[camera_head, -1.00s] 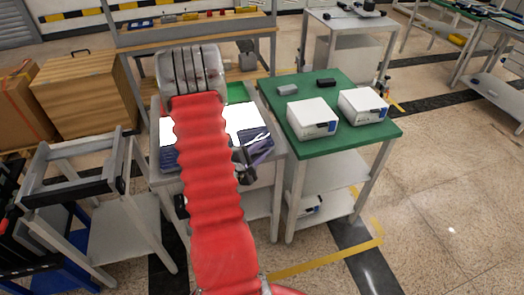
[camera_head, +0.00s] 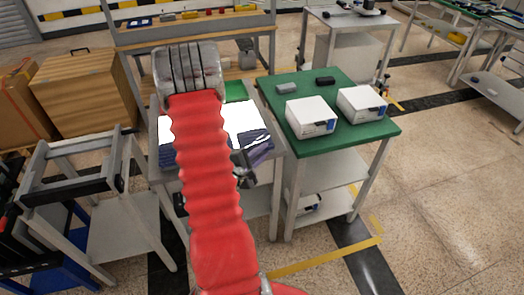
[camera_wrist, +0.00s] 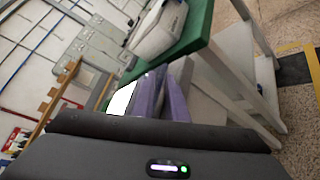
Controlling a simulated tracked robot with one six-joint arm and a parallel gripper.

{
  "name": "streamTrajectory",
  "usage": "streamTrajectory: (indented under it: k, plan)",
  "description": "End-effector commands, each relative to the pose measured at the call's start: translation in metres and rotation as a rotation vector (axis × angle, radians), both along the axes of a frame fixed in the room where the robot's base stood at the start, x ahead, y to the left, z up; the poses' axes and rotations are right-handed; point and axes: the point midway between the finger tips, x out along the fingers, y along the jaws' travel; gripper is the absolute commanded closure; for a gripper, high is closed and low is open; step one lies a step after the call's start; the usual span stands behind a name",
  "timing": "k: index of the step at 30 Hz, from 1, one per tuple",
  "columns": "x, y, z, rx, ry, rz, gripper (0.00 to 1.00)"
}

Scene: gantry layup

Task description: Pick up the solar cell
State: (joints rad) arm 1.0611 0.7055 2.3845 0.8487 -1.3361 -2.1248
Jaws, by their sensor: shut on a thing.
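A dark blue-purple solar cell (camera_head: 258,149) shows tilted at the right side of the grey table, beside my red-sleeved arm. My gripper (camera_head: 246,164) is at its near edge, partly hidden by the arm, and is shut on it. In the wrist view the purple cell (camera_wrist: 176,104) stands up just beyond the dark gripper body, seen nearly edge-on. Whether the cell still touches the table cannot be told.
The grey table (camera_head: 268,172) also bears bright white sheets (camera_head: 242,118) and a green patch. Close on its right is a green-topped table (camera_head: 350,137) with two white boxes (camera_head: 310,117) and two small blocks. A grey frame stand (camera_head: 65,170) is on the left.

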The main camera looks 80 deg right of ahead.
Motion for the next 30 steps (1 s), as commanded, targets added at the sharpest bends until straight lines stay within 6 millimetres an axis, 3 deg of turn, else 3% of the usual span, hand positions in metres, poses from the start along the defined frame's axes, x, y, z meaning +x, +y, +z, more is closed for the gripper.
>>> streamTrajectory:
  k: [8, 9, 18, 30]
  plan:
    - [-0.0016, 0.0022, -0.002, 0.006, 0.001, -0.001, 1.0]
    - [-0.0016, 0.0022, -0.002, 0.006, 0.001, -0.001, 0.85]
    - [-0.0006, 0.0015, -0.001, 0.003, 0.001, 0.0, 0.66]
    - [0.0024, 0.0079, 0.0007, 0.002, 0.001, 0.002, 0.66]
